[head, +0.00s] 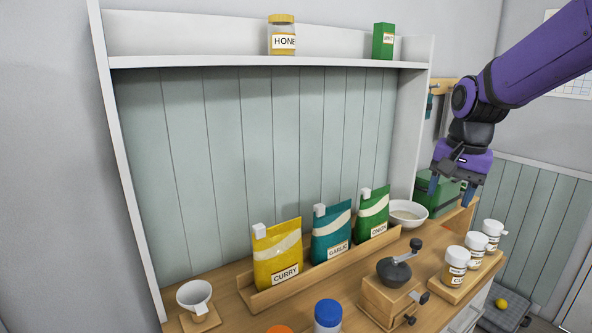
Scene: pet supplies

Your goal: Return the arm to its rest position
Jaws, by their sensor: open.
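My gripper (453,194) hangs at the right in the head view, at the end of my purple arm, with its fingers pointing down. It is open, with nothing between its fingers. It is in front of a green box (436,200) and to the right of the white bowl (407,213). It appears above the counter's right part, apart from the jars below.
Curry (277,254), garlic (330,233) and onion (372,215) packets stand in a wooden rack. A grinder (393,289) and several labelled jars (455,268) stand at right. A honey jar (282,36) and green box (383,41) sit on the shelf (200,61).

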